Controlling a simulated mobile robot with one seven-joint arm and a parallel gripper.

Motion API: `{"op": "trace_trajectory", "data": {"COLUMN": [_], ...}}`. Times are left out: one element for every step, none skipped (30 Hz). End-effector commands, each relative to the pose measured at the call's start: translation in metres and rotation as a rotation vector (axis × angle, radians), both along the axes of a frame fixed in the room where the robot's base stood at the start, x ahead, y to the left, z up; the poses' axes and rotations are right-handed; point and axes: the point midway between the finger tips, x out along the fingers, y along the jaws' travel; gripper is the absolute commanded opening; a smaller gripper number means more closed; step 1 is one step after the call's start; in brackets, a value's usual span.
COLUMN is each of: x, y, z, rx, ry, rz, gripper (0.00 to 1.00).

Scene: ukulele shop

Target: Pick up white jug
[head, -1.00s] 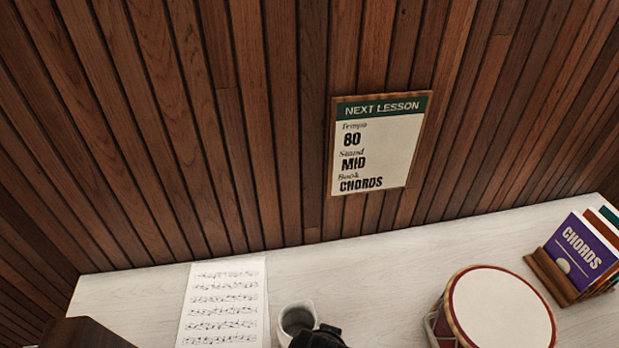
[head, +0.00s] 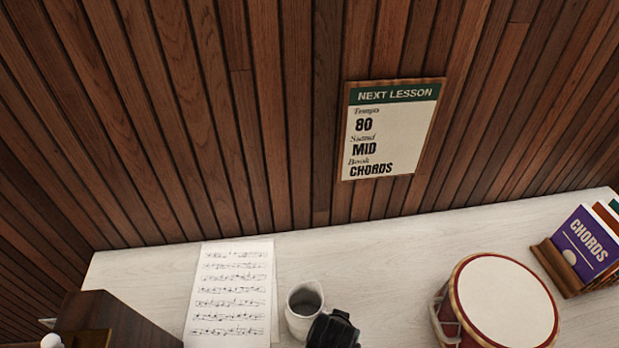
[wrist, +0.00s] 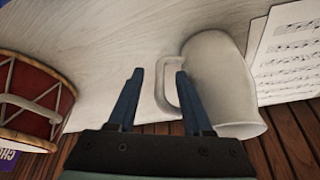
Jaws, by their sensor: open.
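The white jug (head: 303,322) stands on the pale table in the head view, beside the sheet music, its lower right hidden behind my dark gripper. In the wrist view the jug (wrist: 222,75) is on the right, with its handle (wrist: 161,88) facing my gripper (wrist: 159,72). My gripper is open, its two blue fingers spread. The outer part of the handle shows between the fingers. The right finger overlaps the handle's gap in the picture; I cannot tell whether it is inside the loop or touches it.
Sheet music (head: 230,290) lies left of the jug. A red-rimmed drum (head: 505,300) stands to the right, with a rack of books (head: 585,245) beyond. A brown wooden box (head: 120,322) is at the front left. A slatted wall with a lesson sign (head: 392,130) closes the back.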

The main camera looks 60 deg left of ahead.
Motion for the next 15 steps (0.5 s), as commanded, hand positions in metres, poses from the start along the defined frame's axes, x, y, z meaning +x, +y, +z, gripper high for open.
{"op": "trace_trajectory", "data": {"x": [0.0005, 0.0006, 0.0007, 0.0007, 0.0007, 0.0007, 0.0007, 0.0006, 0.0006, 0.0006, 0.0006, 0.0005, 0.0005, 0.0005, 0.0006], "y": [0.0005, 0.0005, 0.0005, 0.0005, 0.0005, 0.0004, 0.0004, 0.0004, 0.0004, 0.0004, 0.0004, 0.0003, 0.0003, 0.0003, 0.0002], "z": [-0.0014, -0.0019, -0.0023, -0.0023, -0.0023, -0.0022, -0.0022, -0.0021, -0.0021, -0.0021, -0.0020, -0.0020, -0.0020, -0.0020, -0.0020], "rx": [0.000, 0.000, 0.000, 0.000, 0.000, 0.000, 0.000, 0.000, 0.000, 0.000, 0.000, 0.000, 0.000, 0.000, 0.000], "ry": [0.000, 0.000, 0.000, 0.000, 0.000, 0.000, 0.000, 0.000, 0.000, 0.000, 0.000, 0.000, 0.000, 0.000, 0.000], "rz": [0.000, 0.000, 0.000, 0.000, -0.001, -0.001, 0.000, 0.000, 0.000, 0.000, -0.001, 0.000, 0.000, 0.000, 0.000], "gripper": [0.50, 0.50, 0.50, 0.50, 0.50, 0.50, 0.50, 0.50, 0.43, 0.38, 0.32, 0.25, 0.20, 0.14, 0.07]}}
